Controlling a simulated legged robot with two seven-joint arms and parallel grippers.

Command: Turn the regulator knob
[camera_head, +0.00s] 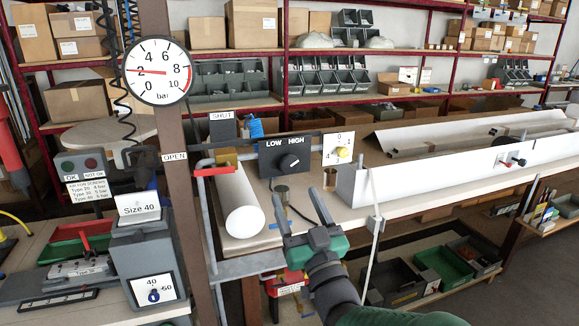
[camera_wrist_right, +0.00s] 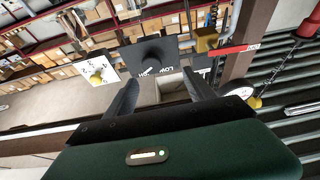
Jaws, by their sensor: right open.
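The regulator knob (camera_head: 290,162) is a round black knob with a white mark. It sits on a dark plate labelled LOW and HIGH (camera_head: 291,143), above the bench. In the right wrist view the knob (camera_wrist_right: 151,58) shows ahead, between and beyond the fingertips. My right gripper (camera_head: 294,198) is open and empty, below and in front of the knob, apart from it. Its two fingers also show in the right wrist view (camera_wrist_right: 160,85). The round pressure gauge (camera_head: 157,71) has its red needle near 2 bar. My left gripper is not in view.
A red valve handle (camera_head: 212,171) by the SHUT and OPEN labels is left of the plate. A yellow knob (camera_head: 342,152) on a white plate is to the right. A white roll (camera_head: 240,200) and a long white profile (camera_head: 440,170) lie on the bench.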

